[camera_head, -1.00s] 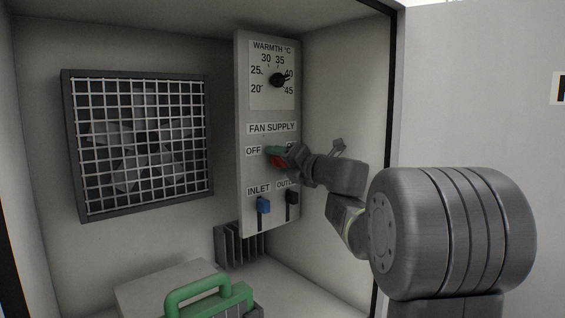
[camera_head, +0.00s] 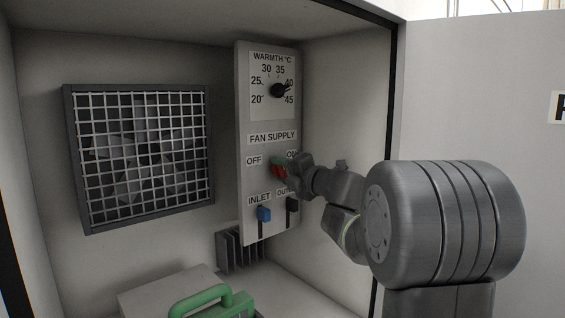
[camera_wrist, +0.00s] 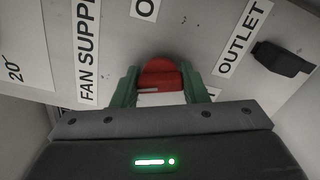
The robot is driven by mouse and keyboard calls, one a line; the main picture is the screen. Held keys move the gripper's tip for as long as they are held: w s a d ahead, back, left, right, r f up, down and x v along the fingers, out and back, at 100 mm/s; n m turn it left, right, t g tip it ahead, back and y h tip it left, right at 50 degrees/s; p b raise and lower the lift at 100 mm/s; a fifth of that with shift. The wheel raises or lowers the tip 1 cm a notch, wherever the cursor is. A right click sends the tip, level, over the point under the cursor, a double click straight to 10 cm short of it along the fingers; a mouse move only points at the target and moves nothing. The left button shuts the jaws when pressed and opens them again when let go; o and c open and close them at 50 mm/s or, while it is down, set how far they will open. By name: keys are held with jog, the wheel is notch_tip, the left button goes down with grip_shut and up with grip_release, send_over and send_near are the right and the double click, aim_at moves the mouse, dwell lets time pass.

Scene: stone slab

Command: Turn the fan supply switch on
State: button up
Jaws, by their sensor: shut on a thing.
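My gripper (camera_head: 277,165) reaches in from the right, with green fingertips. In the wrist view the two green fingers of my gripper (camera_wrist: 159,90) are on either side of the red handle, shut on it. My gripper and wrist partly cover the ON label. I cannot tell which label the handle points to.
A grille-covered fan (camera_head: 140,155) is left. A green handle (camera_head: 202,300) stands low in front. The cabinet door is open at right.

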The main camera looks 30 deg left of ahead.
jog(key=m+p, duration=0.6)
jog(key=m, duration=0.1)
jog(key=shift+r+p, duration=0.2)
jog(key=shift+p, duration=0.2)
jog(key=shift+f+m+p, duration=0.2)
jog(key=shift+m+p, duration=1.6)
jog(key=shift+m, duration=0.7)
jog(key=o, duration=1)
jog(key=shift+d, duration=0.1)
jog(key=b+v, duration=0.1)
jog(key=v, duration=1.2)
jog(key=shift+s+d, duration=0.15)
jog(key=shift+d, duration=0.15)
jog(key=p+x, duration=0.1)
jog(key=x, duration=1.3)
